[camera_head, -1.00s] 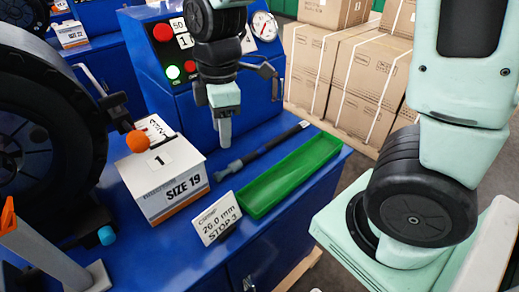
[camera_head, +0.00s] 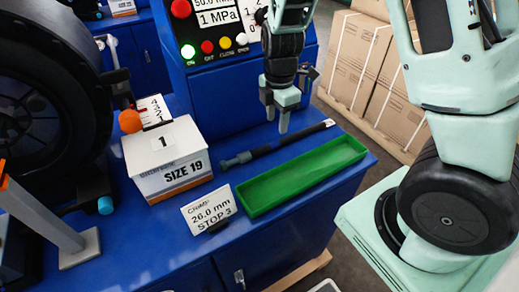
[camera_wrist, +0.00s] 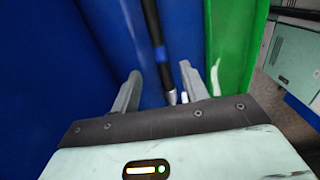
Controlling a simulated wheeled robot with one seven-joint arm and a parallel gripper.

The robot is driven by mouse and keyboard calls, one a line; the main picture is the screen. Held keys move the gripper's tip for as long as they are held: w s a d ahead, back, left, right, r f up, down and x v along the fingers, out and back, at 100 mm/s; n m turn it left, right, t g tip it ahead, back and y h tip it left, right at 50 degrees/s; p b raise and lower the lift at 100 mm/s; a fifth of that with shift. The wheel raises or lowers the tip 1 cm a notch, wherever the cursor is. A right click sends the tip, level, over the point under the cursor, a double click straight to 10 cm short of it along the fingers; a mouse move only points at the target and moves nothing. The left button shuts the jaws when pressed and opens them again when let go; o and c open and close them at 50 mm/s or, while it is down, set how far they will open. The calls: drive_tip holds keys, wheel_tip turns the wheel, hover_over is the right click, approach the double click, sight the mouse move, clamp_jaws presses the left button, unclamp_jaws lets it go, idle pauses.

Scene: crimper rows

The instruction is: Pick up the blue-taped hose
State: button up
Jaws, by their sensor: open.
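The black hose (camera_head: 262,150) lies on the blue bench top, beside the green tray. It has a metal fitting at its left end and a pale band near its right end. My gripper (camera_head: 277,117) is open and empty just above the hose. In the wrist view my gripper (camera_wrist: 160,92) has its two fingers spread, one on each side of the hose. I cannot tell the exact height gap.
The green tray (camera_head: 251,199) lies along the hose's near side. A white SIZE 19 box (camera_head: 170,178) and a 26.0 mm STOP 3 card (camera_head: 208,210) stand to the left. A blue control panel (camera_head: 228,68) rises behind. A large black wheel-like machine (camera_head: 45,100) is at far left.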

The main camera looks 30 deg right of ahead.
sight(275, 142)
wheel_tip(275, 142, down, 8)
drive_tip(key=shift+a+f+p, duration=0.1)
drive_tip(key=shift+a+p, duration=0.05)
drive_tip(key=shift+p, duration=0.35)
clamp_jaws()
